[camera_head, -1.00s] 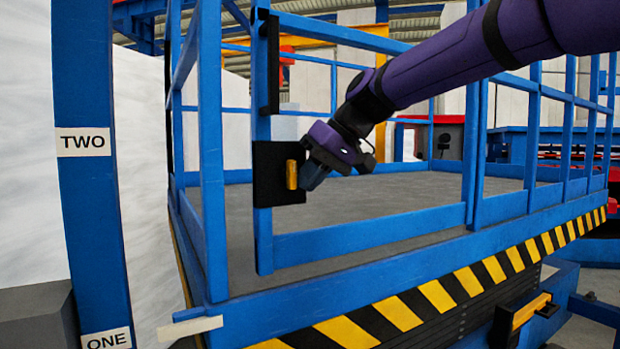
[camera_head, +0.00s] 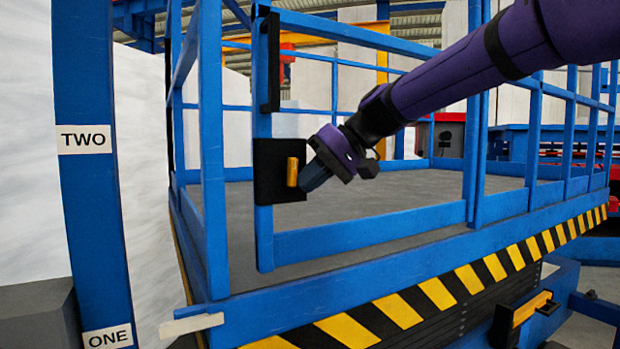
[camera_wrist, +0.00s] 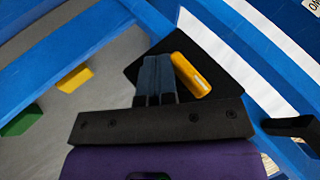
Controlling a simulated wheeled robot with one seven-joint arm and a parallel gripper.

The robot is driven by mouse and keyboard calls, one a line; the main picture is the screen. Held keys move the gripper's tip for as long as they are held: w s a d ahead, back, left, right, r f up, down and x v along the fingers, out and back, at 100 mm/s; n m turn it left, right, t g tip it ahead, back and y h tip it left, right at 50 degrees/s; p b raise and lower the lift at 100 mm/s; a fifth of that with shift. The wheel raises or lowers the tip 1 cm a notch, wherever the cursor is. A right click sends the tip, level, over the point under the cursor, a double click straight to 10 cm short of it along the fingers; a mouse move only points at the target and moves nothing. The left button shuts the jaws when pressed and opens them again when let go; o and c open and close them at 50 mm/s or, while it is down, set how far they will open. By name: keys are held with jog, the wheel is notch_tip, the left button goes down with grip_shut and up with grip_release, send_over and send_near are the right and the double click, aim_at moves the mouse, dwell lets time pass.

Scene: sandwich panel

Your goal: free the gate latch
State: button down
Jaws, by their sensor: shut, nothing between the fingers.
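The gate latch is a short yellow bar (camera_head: 292,172) on a black plate (camera_head: 266,184) fixed to the blue gate's post. In the wrist view, the yellow bar (camera_wrist: 191,75) lies tilted over the black plate (camera_wrist: 222,54). My gripper (camera_head: 312,179) is at the right side of the bar in the head view. Its two fingers (camera_wrist: 157,76) are together, with nothing between them, and sit just left of the bar in the wrist view. I cannot tell whether they touch it.
The blue gate and rails (camera_head: 370,227) surround a grey deck (camera_head: 400,192). A black vertical handle (camera_head: 270,62) is above the latch plate. A blue post (camera_head: 95,220) labelled TWO and ONE stands at left. A yellow block (camera_wrist: 75,78) and a green block (camera_wrist: 22,120) show in the wrist view.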

jog(key=m+y, duration=0.1)
jog(key=y, duration=0.2)
jog(key=a+f+m+g+y, duration=0.1)
jog(key=y, duration=0.3)
jog(key=s+a+m+g+y, duration=0.1)
jog(key=y, duration=0.2)
jog(key=shift+f+m, duration=0.3)
jog(key=shift+f, duration=0.1)
jog(key=shift+s+a, duration=0.1)
jog(key=shift+a, duration=0.25)
dwell(0.4)
dwell(0.8)
jog(key=shift+f, duration=0.45)
send_near(296, 195)
jog(key=s+f, duration=0.1)
jog(key=s+d+f, duration=0.1)
jog(key=s, duration=0.1)
jog(key=shift+s, duration=0.25)
